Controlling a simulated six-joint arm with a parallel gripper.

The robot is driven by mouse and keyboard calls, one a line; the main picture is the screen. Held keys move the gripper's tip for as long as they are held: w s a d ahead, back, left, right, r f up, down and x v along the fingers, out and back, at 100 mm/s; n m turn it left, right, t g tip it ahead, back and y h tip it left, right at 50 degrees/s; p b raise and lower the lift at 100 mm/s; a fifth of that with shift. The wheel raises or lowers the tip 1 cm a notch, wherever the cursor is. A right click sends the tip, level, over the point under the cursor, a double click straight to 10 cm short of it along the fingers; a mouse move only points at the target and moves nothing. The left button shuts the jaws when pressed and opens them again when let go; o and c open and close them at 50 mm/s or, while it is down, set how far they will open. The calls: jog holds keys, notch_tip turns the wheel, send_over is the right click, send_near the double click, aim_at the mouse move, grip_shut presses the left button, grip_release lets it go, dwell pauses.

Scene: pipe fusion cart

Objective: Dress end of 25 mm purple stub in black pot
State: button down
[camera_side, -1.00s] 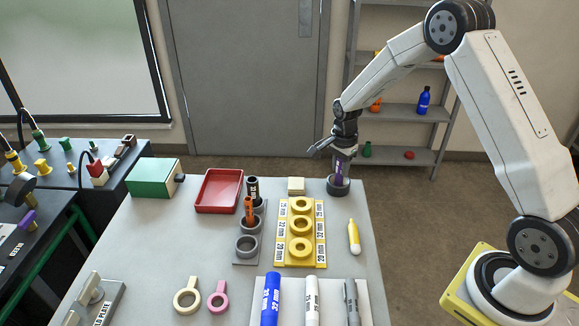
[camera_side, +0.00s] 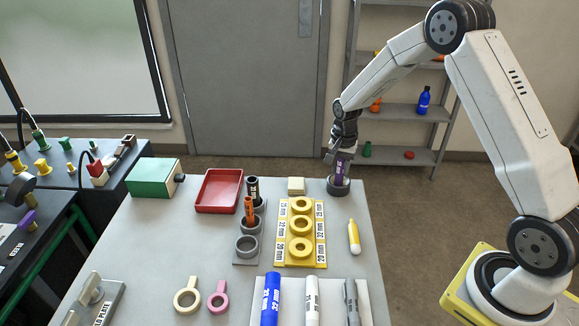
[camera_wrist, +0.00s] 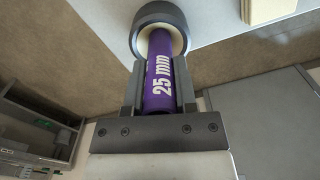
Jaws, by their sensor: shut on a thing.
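The purple stub (camera_wrist: 160,75), marked 25 mm, is between the fingers of my gripper (camera_wrist: 158,88) in the wrist view. In the side view my gripper (camera_side: 340,158) points down at the table's far right corner, shut on the stub (camera_side: 340,170). The black pot (camera_wrist: 160,14) is a dark round cup with a pale inside. The stub's far end is inside the pot's mouth; how deep it reaches is hidden. The pot (camera_side: 338,188) stands on the table in the side view, directly below my gripper.
A yellow block with rings (camera_side: 301,262) and a cream block (camera_side: 296,186) stand left of the pot. A grey rack (camera_side: 247,262) holds a black and an orange stub. A red tray (camera_side: 219,207) is farther left.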

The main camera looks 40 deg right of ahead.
jog(key=shift+n, duration=0.5)
jog(key=m, duration=0.6)
jog(key=shift+f+m, duration=0.15)
jog(key=shift+m, duration=0.25)
jog(key=n, duration=0.6)
jog(key=shift+n, duration=0.4)
dwell(0.3)
jog(key=m, duration=0.3)
jog(key=shift+m, duration=1.9)
